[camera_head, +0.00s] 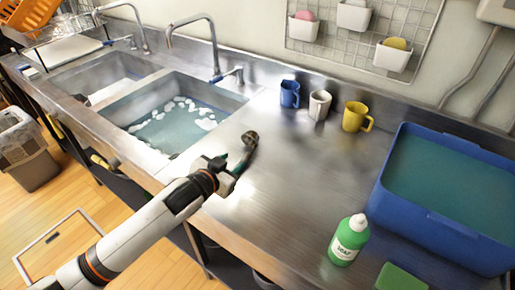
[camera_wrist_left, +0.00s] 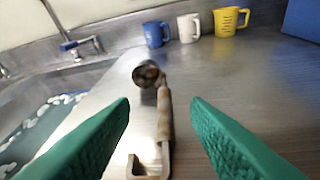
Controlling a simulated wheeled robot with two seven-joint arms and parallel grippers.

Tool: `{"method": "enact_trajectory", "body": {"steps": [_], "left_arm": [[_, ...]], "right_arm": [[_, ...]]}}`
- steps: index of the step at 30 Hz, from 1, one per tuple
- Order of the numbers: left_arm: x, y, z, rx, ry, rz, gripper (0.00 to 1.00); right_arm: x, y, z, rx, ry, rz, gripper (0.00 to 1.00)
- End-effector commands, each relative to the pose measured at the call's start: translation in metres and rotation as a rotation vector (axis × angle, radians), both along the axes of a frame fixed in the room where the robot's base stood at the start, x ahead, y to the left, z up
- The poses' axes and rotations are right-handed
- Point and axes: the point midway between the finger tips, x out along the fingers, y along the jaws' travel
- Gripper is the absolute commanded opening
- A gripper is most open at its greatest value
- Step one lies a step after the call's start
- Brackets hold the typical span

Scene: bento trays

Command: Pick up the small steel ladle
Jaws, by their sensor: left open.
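The small steel ladle (camera_head: 250,141) lies on the steel counter just right of the water-filled sink in the head view. In the left wrist view the ladle (camera_wrist_left: 164,115) points away from me, its round bowl at the far end and its hooked handle end near. My left gripper (camera_head: 230,168) is at the handle side of the ladle. In the left wrist view its two green fingers (camera_wrist_left: 160,108) are open, one on each side of the handle, with gaps to both. The head view hides part of the handle behind the gripper. My right gripper is not in view.
Blue (camera_head: 290,94), white (camera_head: 319,104) and yellow (camera_head: 356,116) mugs stand along the wall. A soap bottle (camera_head: 348,240), a green sponge (camera_head: 400,278) and a blue water tub (camera_head: 440,222) are at the right. The sink (camera_head: 225,99) holds soapy water. The middle counter is clear.

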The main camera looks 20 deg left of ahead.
Motion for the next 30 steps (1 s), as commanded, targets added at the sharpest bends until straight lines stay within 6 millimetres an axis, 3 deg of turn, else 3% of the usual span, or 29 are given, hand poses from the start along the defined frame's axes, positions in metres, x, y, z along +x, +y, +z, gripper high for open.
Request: {"method": "enact_trajectory", "body": {"steps": [11,17,24,30], "left_arm": [[0.053,-0.011,-0.022,0.001,0.000,0.001,0.43],[0.065,-0.015,-0.028,0.000,0.001,0.001,0.43],[0.094,-0.026,-0.043,0.001,0.000,0.001,0.43],[0.103,-0.028,-0.047,0.001,0.001,0.000,0.43]], "right_arm": [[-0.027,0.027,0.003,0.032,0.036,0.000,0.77],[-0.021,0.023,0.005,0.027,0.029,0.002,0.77],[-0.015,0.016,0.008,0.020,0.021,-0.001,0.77],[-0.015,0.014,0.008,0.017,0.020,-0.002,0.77]]}}
